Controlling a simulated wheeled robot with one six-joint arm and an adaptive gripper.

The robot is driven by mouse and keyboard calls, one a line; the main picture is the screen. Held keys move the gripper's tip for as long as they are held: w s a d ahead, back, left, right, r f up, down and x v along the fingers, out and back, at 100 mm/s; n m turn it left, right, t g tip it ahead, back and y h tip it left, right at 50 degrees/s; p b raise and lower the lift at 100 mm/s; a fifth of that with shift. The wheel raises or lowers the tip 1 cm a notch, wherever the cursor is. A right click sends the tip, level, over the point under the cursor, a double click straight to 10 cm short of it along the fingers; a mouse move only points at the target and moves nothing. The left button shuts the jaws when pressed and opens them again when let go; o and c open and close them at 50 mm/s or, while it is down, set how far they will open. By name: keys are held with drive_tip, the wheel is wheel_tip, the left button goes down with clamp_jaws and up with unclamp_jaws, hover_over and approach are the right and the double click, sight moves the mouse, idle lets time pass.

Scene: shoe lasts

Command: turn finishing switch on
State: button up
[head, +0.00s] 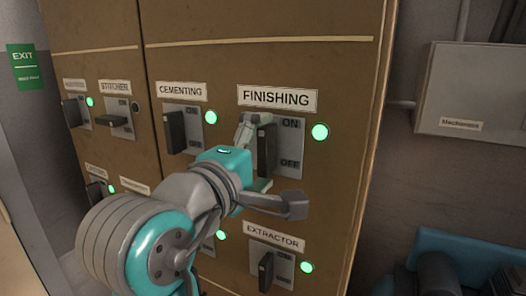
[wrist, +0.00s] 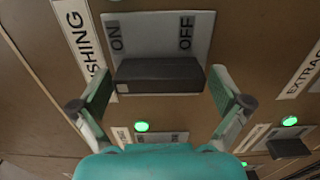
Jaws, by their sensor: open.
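The finishing switch has a black lever (head: 266,150) on a grey plate (head: 292,150) marked ON above and OFF below, under a FINISHING label (head: 277,98). The lever stands upright along the ON–OFF line, and the round lamp (head: 320,132) beside it glows green. My gripper (head: 256,156) is at the lever, with its lower part and the lever's left side partly hidden. In the wrist view the lever (wrist: 160,75) lies between the two spread fingers of my gripper (wrist: 161,90), with a gap at each end. Nothing is gripped.
The cementing switch (head: 176,132) is at left, with a green lamp. The extractor switch (head: 266,271) is below, also lit green. A grey box (head: 475,90) is on the wall at right.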

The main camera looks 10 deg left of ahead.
drive_tip(key=v, duration=1.2)
